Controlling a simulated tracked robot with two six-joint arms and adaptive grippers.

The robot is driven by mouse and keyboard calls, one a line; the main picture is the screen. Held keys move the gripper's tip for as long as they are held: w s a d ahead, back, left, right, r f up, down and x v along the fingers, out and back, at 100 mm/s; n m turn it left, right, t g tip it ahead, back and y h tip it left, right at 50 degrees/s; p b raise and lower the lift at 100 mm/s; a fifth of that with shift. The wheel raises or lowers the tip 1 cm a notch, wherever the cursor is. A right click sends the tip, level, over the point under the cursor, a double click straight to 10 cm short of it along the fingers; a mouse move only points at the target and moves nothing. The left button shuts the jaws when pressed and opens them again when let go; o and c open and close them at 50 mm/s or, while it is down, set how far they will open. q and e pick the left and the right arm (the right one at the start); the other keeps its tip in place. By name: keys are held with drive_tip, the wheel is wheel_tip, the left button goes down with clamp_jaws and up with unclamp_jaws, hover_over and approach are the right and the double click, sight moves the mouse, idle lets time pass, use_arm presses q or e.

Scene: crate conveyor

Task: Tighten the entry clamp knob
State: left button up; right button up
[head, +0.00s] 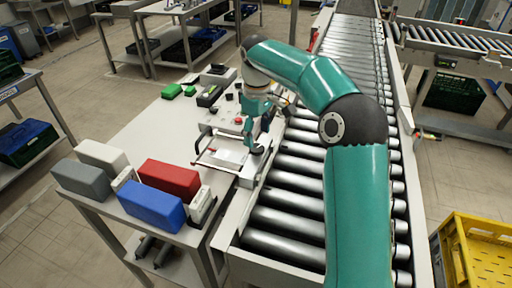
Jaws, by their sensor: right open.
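My right gripper (257,140) points down at the right edge of a pale fixture (222,166), at the border between the white table and the roller conveyor. The entry clamp knob cannot be made out clearly; the gripper covers that spot, and I cannot tell whether the fingers touch anything. The fixture has a thin bar with red ends and a light plate in its middle. A red button (238,121) sits just behind it. My left gripper is not in view.
The roller conveyor (290,193) runs along the table's right side, partly behind my right arm. Red (169,178), blue (152,205) and grey (81,179) blocks stand at the table's front left. A yellow crate (474,246) is at lower right. The table's left middle (140,137) is clear.

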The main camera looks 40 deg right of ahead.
sight(257, 148)
drive_tip(key=shift+f, duration=2.1)
drive_tip(key=shift+c, duration=0.2)
drive_tip(key=c, duration=1.1)
